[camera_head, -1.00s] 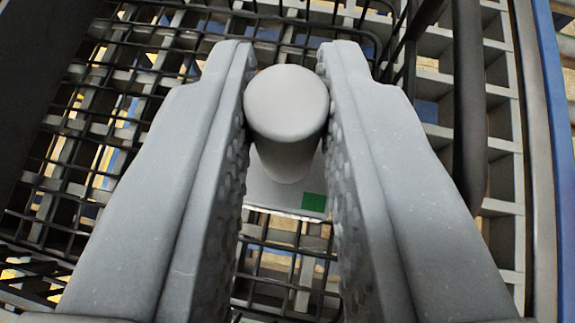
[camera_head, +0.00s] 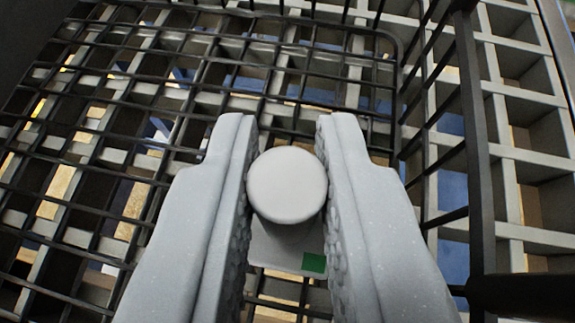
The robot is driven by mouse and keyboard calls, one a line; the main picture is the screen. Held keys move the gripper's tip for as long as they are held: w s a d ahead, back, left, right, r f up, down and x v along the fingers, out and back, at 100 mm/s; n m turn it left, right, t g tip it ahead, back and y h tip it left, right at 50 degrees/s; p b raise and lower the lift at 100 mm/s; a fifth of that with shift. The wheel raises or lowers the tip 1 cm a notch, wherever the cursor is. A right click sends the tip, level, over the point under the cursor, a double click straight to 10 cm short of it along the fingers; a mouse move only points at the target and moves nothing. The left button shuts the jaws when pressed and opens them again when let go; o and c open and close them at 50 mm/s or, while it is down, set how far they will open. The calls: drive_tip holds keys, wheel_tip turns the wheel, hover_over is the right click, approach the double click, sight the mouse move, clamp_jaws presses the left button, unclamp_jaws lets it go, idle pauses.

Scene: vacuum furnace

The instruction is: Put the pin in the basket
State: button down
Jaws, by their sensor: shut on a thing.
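My gripper (camera_head: 287,150) is shut on the pin (camera_head: 288,184), a grey piece with a rounded, light top. The finger pads press on it from left and right. Below the pin is a light plate with a green patch (camera_head: 313,262), partly hidden by the pin and fingers; I cannot tell whether it is joined to the pin. The basket (camera_head: 330,48) is a dark wire mesh seen below and around the gripper, with its wire side wall at right. The pin is over the mesh floor; the height of the gap cannot be told.
A light grey grid (camera_head: 519,154) of square openings lies beneath and to the right of the basket. A thick dark bar (camera_head: 520,293) crosses the lower right. The basket floor at left and top looks bare.

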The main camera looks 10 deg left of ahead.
drive_tip(key=shift+f, duration=0.25)
drive_tip(key=c, duration=1.4)
unclamp_jaws()
drive_tip(key=shift+s, duration=0.1)
drive_tip(key=shift+o, duration=0.2)
drive_tip(key=shift+f, duration=0.15)
drive_tip(key=shift+r+p, duration=0.5)
drive_tip(key=shift+r, duration=0.05)
drive_tip(key=b+v, duration=0.2)
drive_tip(key=v, duration=1)
drive_tip(key=shift+r, duration=0.2)
